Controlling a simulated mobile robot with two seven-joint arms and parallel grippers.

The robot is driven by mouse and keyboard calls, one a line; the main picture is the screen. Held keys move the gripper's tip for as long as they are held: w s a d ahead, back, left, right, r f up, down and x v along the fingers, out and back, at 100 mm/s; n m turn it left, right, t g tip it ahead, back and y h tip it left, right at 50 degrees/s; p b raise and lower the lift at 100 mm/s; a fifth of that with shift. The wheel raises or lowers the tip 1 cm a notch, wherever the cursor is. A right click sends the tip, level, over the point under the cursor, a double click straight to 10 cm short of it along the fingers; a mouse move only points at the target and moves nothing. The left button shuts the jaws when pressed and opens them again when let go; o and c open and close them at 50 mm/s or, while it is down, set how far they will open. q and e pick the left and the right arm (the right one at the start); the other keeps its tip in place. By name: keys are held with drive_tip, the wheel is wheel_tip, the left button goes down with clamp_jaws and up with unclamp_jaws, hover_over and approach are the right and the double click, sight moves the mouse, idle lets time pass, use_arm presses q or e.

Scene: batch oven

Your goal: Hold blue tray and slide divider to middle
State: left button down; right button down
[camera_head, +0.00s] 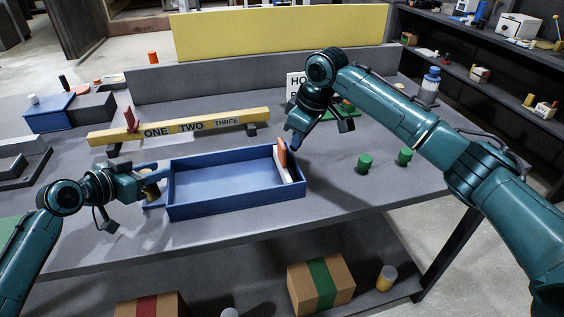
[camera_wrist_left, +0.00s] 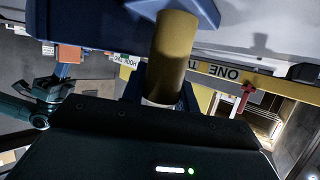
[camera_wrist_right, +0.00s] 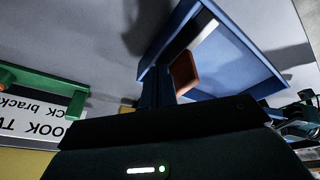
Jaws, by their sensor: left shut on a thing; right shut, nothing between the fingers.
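The blue tray (camera_head: 222,209) lies on the grey table, open side up and empty apart from the divider. The white divider (camera_head: 290,178) stands at the tray's right end, with an orange tab (camera_head: 281,154) rising from it. My left gripper (camera_head: 152,183) is shut on the tan upright handle (camera_wrist_left: 172,55) at the tray's left end. My right gripper (camera_head: 292,143) is shut and empty, just right of the orange tab. In the right wrist view the tab (camera_wrist_right: 184,72) shows close beside the fingers; I cannot tell whether they touch.
A yellow bar marked ONE, TWO, THREE (camera_head: 185,127) with a red pointer (camera_head: 130,120) runs behind the tray. Two green cylinders (camera_head: 364,162) (camera_head: 404,156) stand right of it. A blue box (camera_head: 48,115) is at the left. The table in front of the tray is clear.

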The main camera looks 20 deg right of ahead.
use_arm(q)
drive_tip(key=shift+f, duration=0.15)
use_arm(e)
drive_tip(key=shift+f, duration=0.7)
drive_tip(key=shift+a, duration=0.1)
idle(1.3)
use_arm(q)
drive_tip(key=shift+s+d, duration=0.1)
use_arm(e)
drive_tip(key=shift+a, duration=6.15)
drive_tip(key=shift+d, duration=0.65)
wheel_tip(320, 180, up, 7)
